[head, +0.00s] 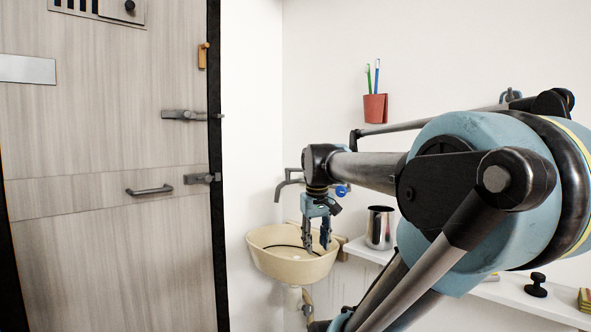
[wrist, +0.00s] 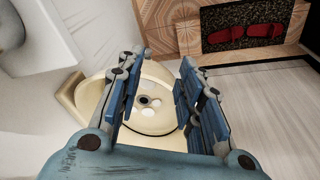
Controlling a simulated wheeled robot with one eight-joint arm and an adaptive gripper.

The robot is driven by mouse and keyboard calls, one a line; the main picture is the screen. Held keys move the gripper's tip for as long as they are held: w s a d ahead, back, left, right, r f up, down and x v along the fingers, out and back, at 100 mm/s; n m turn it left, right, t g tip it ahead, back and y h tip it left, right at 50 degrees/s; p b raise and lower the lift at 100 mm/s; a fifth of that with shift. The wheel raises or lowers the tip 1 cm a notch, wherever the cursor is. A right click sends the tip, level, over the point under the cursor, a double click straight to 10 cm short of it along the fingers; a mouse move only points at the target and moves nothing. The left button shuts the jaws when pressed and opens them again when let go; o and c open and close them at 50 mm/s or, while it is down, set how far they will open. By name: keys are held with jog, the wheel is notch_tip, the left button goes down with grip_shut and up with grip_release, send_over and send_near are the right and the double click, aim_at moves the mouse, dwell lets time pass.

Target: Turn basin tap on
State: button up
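The cream basin (head: 270,267) is fixed to the wall, left of centre in the head view. It also fills the middle of the wrist view (wrist: 158,77), with its drain visible. The grey tap (head: 287,184) juts out over the basin, partly hidden behind my arm. A small blue knob (head: 342,190) shows beside my wrist; I cannot tell whether it belongs to the tap. My gripper (head: 316,246) points down over the basin, in front of the tap and below its spout. In the wrist view its blue fingers (wrist: 162,62) are spread apart with nothing between them.
A white shelf (head: 365,251) right of the basin carries a metal cup (head: 380,228). A red holder (head: 375,108) with toothbrushes hangs on the wall above. A wooden door (head: 110,230) stands at left. The wrist view shows red slippers (wrist: 272,31) on a dark mat.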

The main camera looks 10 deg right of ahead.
jog(key=w+a+r+n, duration=0.1)
jog(key=w+r, duration=0.7)
jog(key=r, duration=0.2)
jog(key=w+r+n, duration=0.1)
jog(key=w+r, duration=0.6)
jog(key=r, duration=0.4)
jog(key=n+h, duration=0.1)
jog(key=n, duration=0.2)
send_near(295, 171)
jog(key=shift+g, duration=0.3)
jog(key=f, duration=0.2)
jog(key=w+d+f, duration=0.1)
jog(key=f, duration=0.2)
jog(key=d+f, duration=0.1)
jog(key=f, duration=0.1)
jog(key=shift+w+f, duration=0.15)
jog(key=shift+f, duration=0.1)
